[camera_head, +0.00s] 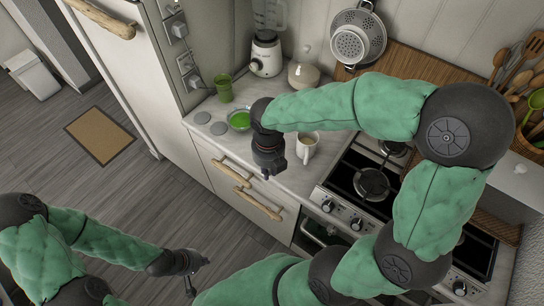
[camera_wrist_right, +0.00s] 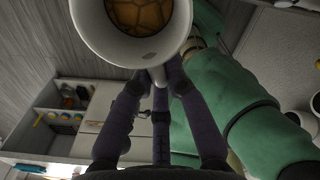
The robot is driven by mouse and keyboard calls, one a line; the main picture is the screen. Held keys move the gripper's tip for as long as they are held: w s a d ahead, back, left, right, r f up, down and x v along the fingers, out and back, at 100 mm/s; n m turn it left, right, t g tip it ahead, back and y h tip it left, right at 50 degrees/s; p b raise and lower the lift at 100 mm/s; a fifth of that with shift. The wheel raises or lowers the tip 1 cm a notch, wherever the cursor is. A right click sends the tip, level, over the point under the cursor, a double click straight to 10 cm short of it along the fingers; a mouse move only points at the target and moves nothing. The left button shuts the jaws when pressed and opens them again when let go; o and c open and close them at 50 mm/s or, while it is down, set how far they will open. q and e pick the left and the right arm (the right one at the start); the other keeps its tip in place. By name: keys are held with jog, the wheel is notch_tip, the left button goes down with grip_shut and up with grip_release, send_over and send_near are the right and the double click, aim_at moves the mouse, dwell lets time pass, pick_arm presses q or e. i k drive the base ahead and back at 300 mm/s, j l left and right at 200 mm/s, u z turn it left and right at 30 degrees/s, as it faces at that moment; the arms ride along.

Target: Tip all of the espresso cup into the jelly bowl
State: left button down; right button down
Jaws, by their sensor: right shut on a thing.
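The espresso cup (camera_head: 307,146) is white and stands out just right of my right gripper (camera_head: 279,168) in the head view. In the right wrist view the cup (camera_wrist_right: 136,50) fills the top, with brown contents inside. My right gripper (camera_wrist_right: 160,78) is shut on its handle there. I cannot tell whether the cup touches the counter. The jelly bowl (camera_head: 239,121) is clear glass with green contents, on the counter left of my right gripper and partly beside my arm. My left gripper (camera_head: 197,274) is low in front of the cabinets, away from the counter, its fingers apart and empty.
A green cup (camera_head: 224,88) stands behind the bowl, and grey discs (camera_head: 203,118) lie left of it. A blender (camera_head: 266,54) and a lidded jar (camera_head: 303,75) stand at the back. The gas hob (camera_head: 372,184) is to the right.

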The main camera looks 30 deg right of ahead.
aim_at(237, 117)
jog(key=z, duration=0.95)
jog(key=k+j+z, duration=0.2)
jog(key=k, duration=0.3)
jog(key=j, duration=0.05)
